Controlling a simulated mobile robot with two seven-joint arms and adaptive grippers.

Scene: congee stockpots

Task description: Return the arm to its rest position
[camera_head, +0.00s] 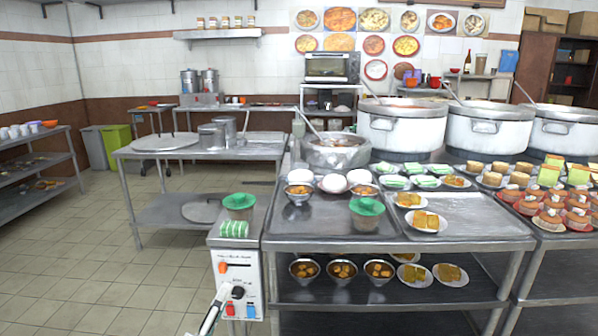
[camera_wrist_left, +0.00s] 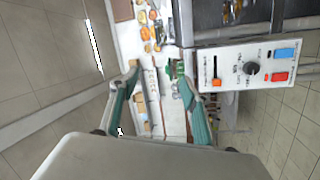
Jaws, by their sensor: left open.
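My left gripper (camera_head: 222,292) shows at the bottom of the head view as a white and dark piece, in front of the white control panel (camera_head: 247,268). In the left wrist view its two green-teal fingers (camera_wrist_left: 157,67) are spread apart, with nothing visible held between them. The control panel, with an orange slider, black knob and red and blue buttons, also shows there (camera_wrist_left: 233,72), to the right of the fingers. Most of the left arm is outside the head view. My right gripper is not in view.
A steel counter (camera_head: 400,246) right of the panel holds bowls, plates and a green-lidded container (camera_head: 366,214). Large stockpots (camera_head: 402,130) stand behind. A steel table (camera_head: 205,153) stands at back left. The tiled floor (camera_head: 90,260) at left is clear.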

